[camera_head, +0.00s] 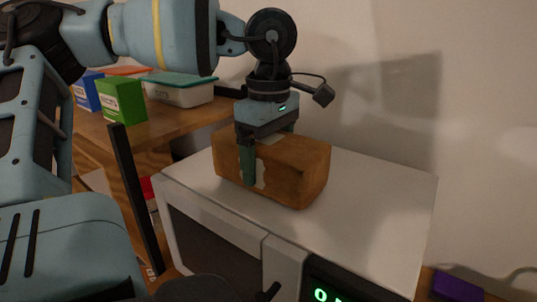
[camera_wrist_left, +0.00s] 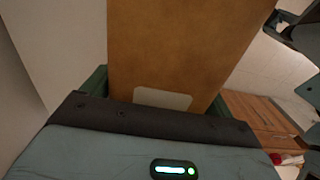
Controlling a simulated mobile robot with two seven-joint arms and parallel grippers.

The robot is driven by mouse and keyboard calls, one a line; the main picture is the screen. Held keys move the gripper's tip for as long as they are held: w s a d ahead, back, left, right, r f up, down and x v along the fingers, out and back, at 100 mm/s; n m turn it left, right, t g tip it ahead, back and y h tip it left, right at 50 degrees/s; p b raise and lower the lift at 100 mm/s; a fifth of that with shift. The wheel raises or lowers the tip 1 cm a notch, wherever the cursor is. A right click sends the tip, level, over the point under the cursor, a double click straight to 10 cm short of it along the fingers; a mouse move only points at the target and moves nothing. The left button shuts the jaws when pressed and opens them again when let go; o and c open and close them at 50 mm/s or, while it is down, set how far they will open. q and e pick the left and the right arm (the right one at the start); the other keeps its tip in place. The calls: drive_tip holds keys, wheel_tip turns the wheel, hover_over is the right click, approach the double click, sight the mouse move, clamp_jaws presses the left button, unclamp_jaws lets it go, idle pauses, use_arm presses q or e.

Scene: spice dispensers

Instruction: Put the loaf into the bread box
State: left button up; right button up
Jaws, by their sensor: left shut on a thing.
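The loaf (camera_head: 295,172) is a brown block with a pale label, over the white top of an appliance in the head view. I cannot tell whether it touches that top. It also fills the upper middle of the left wrist view (camera_wrist_left: 180,45). My left gripper (camera_head: 264,150) points down from above and is shut across the loaf, with one green finger on its near side. The far finger is mostly hidden by the loaf. I see nothing that I can surely recognise as the bread box. My right gripper is not in view.
The white appliance (camera_head: 370,205) has a dark door and a lit display. Behind it at the left, a wooden surface (camera_head: 160,130) holds a green box (camera_head: 122,101), a blue box (camera_head: 86,93) and a white container with teal lid (camera_head: 180,93). A purple thing (camera_head: 457,286) lies lower right.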

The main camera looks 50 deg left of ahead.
use_arm(q)
drive_tip(key=shift+f, duration=0.15)
drive_tip(key=o, duration=1)
drive_tip(key=shift+o, duration=0.2)
wheel_tip(320, 180, up, 12)
drive_tip(key=shift+r, duration=0.15)
